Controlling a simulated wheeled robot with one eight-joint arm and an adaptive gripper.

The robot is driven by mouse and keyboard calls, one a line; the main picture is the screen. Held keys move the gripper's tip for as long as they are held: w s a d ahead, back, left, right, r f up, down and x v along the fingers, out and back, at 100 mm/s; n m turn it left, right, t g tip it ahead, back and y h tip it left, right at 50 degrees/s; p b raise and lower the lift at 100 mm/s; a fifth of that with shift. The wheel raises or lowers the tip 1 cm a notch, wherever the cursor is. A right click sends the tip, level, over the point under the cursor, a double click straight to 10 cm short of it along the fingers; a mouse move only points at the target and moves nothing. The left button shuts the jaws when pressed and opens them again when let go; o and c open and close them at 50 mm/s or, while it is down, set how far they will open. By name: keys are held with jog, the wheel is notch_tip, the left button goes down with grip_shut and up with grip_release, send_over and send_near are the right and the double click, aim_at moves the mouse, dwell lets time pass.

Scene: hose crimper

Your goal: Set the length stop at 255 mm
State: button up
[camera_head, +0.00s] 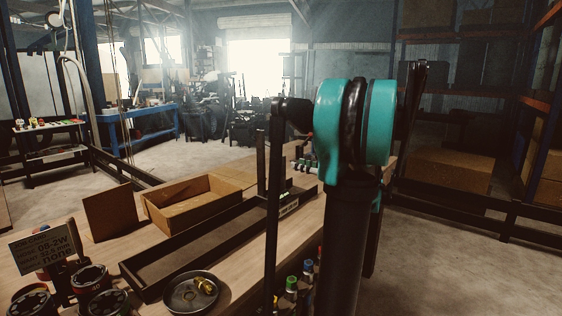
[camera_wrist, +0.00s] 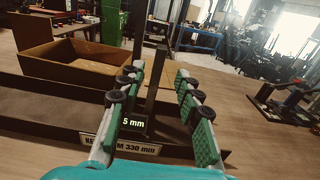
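The length stop shows in the wrist view as a dark upright post (camera_wrist: 156,82) on the long dark tray (camera_wrist: 55,108). A small black display (camera_wrist: 134,123) near its foot reads "5 mm", its front digits hidden by a finger. My gripper (camera_wrist: 160,71) is open, its green-padded fingers on either side of the post with visible gaps. A plate (camera_wrist: 122,146) on the tray's near wall ends in "330 mm", partly covered. In the head view the post (camera_head: 261,165) rises from the tray (camera_head: 150,289); my arm hides the gripper there.
A cardboard box (camera_head: 190,222) stands behind the tray on the bench. A round metal dish (camera_head: 180,307) with a brass fitting, a job card (camera_head: 45,250) and several dies (camera_head: 92,278) sit at the front left. Coloured-cap items (camera_head: 292,284) stand near my arm.

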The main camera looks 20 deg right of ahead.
aim_at(285, 161)
jog(key=x, duration=0.9)
jog(key=shift+w+a, duration=0.15)
grip_shut()
